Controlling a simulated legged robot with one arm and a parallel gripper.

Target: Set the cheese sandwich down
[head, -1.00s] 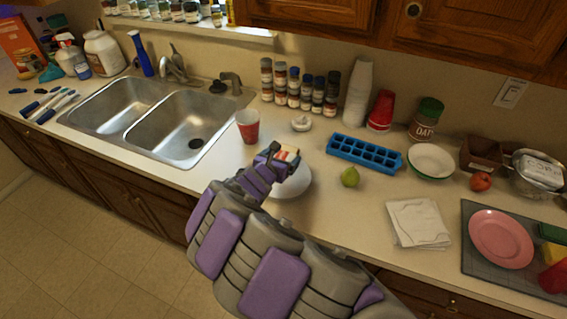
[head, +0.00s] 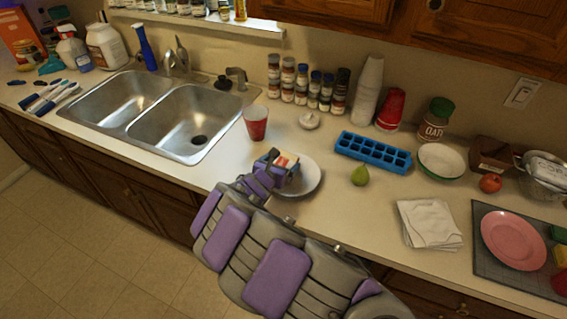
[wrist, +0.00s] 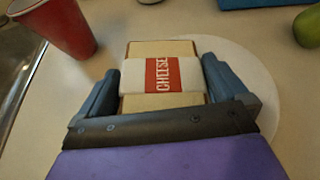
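The cheese sandwich (wrist: 160,73) is a boxy tan block with a white wrap and a red "CHEESE" label. In the wrist view it sits between the two fingers of my gripper (wrist: 160,90), with a finger at each side. In the head view the sandwich (head: 286,161) shows at the tip of my gripper (head: 277,168), over a white plate (head: 311,177) near the counter's front edge. The plate's rim also shows around the sandwich in the wrist view (wrist: 262,85). I cannot tell whether the sandwich touches the plate.
A red cup (head: 256,123) stands just behind and left of the plate. A green pear (head: 360,176) and a blue ice tray (head: 372,151) are to the right. The sink (head: 180,122) is at the left. Folded white cloths (head: 428,224) lie farther right.

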